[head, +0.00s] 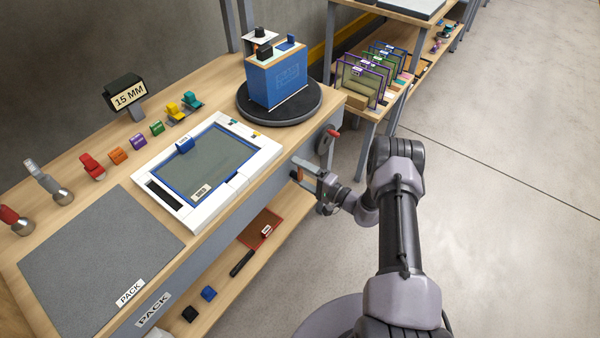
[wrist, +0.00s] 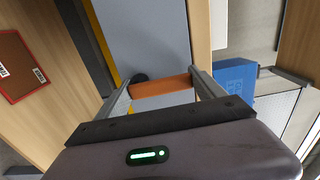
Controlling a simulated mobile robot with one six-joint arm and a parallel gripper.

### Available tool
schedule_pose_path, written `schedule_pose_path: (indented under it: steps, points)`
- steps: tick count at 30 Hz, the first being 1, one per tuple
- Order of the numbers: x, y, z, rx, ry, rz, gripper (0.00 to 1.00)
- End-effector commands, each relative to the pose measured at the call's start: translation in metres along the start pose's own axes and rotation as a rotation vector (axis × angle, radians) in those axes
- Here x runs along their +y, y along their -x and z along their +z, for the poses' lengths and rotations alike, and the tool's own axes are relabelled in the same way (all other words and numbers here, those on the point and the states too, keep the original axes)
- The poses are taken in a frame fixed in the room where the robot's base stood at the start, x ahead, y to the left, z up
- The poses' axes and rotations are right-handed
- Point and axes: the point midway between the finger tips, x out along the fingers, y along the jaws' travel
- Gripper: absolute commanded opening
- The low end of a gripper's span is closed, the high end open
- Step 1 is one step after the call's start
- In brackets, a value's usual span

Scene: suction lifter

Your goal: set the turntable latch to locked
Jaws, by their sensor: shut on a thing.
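The black round turntable (head: 245,112) is on the bench's right end and carries a blue box (head: 277,85). An orange handle (wrist: 161,86), apparently the turntable latch, shows in the wrist view with a dark round pivot (wrist: 139,78) at its left end, against the grey bench front. My gripper (head: 300,174) is at the bench front below the turntable. Its fingers (wrist: 160,87) stand at either side of the orange handle and are shut on it. The latch's marks are not readable, so its setting cannot be told.
A crank with a red knob (head: 332,133) sticks out from the bench front, just above my gripper. A white-framed screen tray (head: 152,178) lies on the bench. A lower shelf holds a red mat (head: 259,230). A rack of framed panels (head: 362,86) stands at the right.

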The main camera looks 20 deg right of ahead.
Motion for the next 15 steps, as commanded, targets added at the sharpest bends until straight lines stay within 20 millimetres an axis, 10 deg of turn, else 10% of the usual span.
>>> schedule_pose_path:
  steps: [5, 6, 15]
  points:
    - [-0.0009, -0.0005, -0.0007, 0.001, 0.003, -0.002, 0.06]
    - [-0.0009, -0.0005, -0.0007, 0.000, 0.003, -0.002, 0.86]
    - [-0.0005, 0.0003, -0.0004, 0.000, 0.001, -0.001, 1.00]
